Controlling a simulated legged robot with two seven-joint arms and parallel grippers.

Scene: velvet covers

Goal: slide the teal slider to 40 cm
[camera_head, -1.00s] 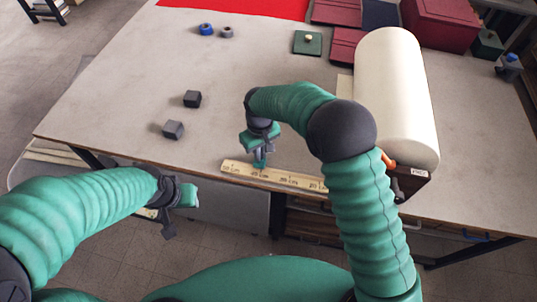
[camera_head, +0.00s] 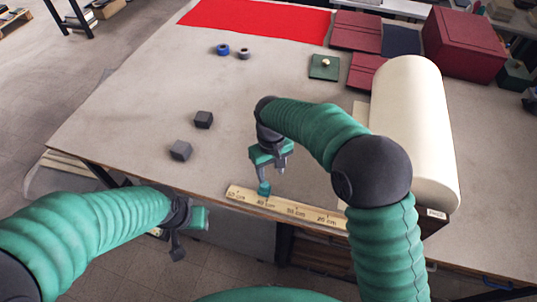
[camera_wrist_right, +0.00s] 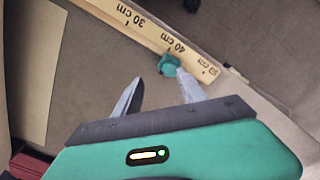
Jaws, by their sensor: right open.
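The teal slider (camera_head: 264,187) sits on the wooden ruler (camera_head: 298,211) at the 40 cm mark, and it also shows in the right wrist view (camera_wrist_right: 169,64) beside the "40 cm" print. My right gripper (camera_head: 270,170) is just above the slider. In the right wrist view its two fingers (camera_wrist_right: 157,92) are spread apart, with nothing between them, and the slider lies beyond their tips, nearer the right finger. My left gripper (camera_head: 190,232) hangs off the table's front edge at the left, away from the ruler; its fingers are too unclear to read.
Two dark cubes (camera_head: 203,119) lie to the left, and small blue and grey rings (camera_head: 223,50) lie farther back. A red cloth (camera_head: 255,20) and a maroon box (camera_head: 463,45) are at the back. The table's middle is clear.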

